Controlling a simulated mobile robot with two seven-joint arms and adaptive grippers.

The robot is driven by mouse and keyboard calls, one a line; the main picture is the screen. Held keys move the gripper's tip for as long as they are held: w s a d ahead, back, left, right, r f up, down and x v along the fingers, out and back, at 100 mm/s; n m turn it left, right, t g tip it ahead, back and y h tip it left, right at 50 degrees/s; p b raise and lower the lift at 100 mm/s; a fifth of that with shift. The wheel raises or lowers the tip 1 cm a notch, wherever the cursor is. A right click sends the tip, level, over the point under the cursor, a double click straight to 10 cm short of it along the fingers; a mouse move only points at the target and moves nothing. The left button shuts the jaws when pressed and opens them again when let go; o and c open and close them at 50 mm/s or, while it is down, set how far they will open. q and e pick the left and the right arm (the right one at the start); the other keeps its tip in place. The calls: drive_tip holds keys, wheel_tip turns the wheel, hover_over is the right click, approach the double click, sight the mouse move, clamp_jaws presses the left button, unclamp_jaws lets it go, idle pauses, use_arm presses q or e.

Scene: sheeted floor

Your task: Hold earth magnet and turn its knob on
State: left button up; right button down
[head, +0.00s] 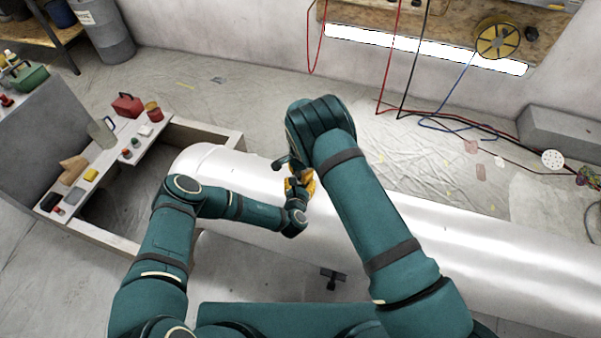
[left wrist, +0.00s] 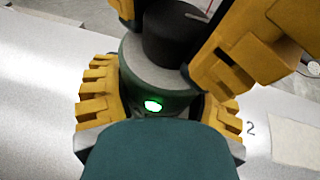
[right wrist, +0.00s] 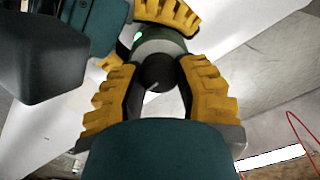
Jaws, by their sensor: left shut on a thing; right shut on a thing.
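The earth magnet has a dark green body (left wrist: 140,80) with a bright green light lit on its side, and a black round knob (left wrist: 170,35) on top. It sits on the big pale metal cylinder (head: 440,228). My left gripper (left wrist: 155,98) is shut around the body, one yellow finger on each side. My right gripper (right wrist: 160,78) is shut on the knob (right wrist: 158,72), which has a thin pale line on it. The green light also shows in the right wrist view. In the head view my arms mostly hide the magnet; only yellow fingers (head: 301,184) show.
A workbench (head: 140,138) with tools, cups and a red box (head: 127,105) stands at the left. Red, black and blue cables hang at the back right by a yellow reel (head: 497,39). A small black object (head: 333,277) lies before the cylinder. The cylinder's right part is clear.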

idle(0.3)
drive_tip(key=c, duration=0.6)
unclamp_jaws()
wheel_tip(320, 180, up, 12)
idle(0.4)
use_arm(q)
drive_tip(key=o, duration=1.4)
